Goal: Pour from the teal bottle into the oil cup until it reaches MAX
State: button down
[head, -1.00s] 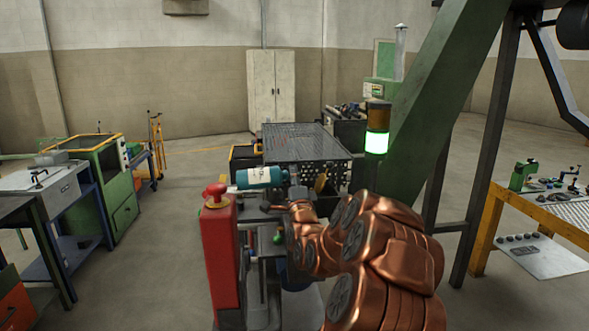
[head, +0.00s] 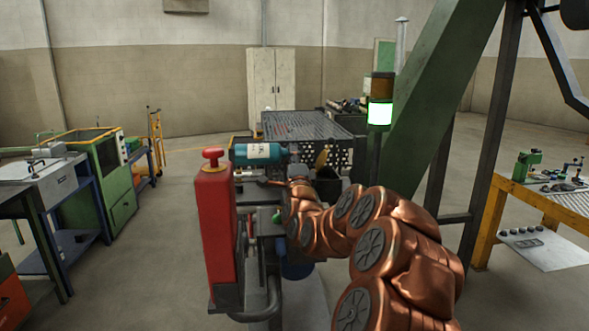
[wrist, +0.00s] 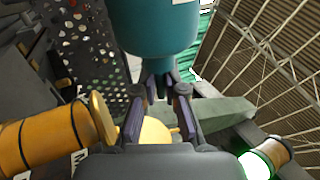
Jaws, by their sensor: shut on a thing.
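The teal bottle (head: 262,153) lies about level on its side in the head view, with a pale label. In the wrist view its teal body (wrist: 160,30) fills the top centre. My gripper (wrist: 160,92) is shut on the bottle's narrow end, one finger on each side. In the head view my copper arm reaches it, and the fingers are too small to make out. An amber cylinder with dark bands (wrist: 45,133), apparently the oil cup, lies left of the gripper in the wrist view, beside partly cut-off "M" lettering. Its oil level is not readable.
A red post with a knob (head: 213,225) stands close left of the bottle. A perforated table (head: 310,128) is behind it. Open floor lies left.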

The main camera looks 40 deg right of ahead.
jog(key=shift+s+f+m+g+h+b, duration=0.25)
jog(key=shift+f+m+b, duration=0.4)
jog(key=shift+b, duration=1.3)
jog(key=shift+r, duration=0.1)
jog(key=r+n+p, duration=0.1)
jog(key=p, duration=0.2)
jog(key=shift+w+r, duration=0.1)
jog(key=shift+r, duration=0.15)
jog(key=n+t+y+p, duration=0.1)
jog(key=n+p, duration=0.1)
jog(key=shift+r+y+p, duration=0.25)
jog(key=shift+r+p, duration=0.15)
notch_tip(320, 180, up, 9)
jog(key=n+t+y+p, duration=0.1)
jog(key=n+y+p, duration=0.4)
jog(key=n, duration=0.5)
jog(key=shift+s+d+f+t, duration=0.15)
jog(key=shift+s+d+t, duration=0.1)
jog(key=shift+t, duration=0.1)
jog(key=shift+a+n, duration=0.1)
jog(key=shift+n, duration=0.15)
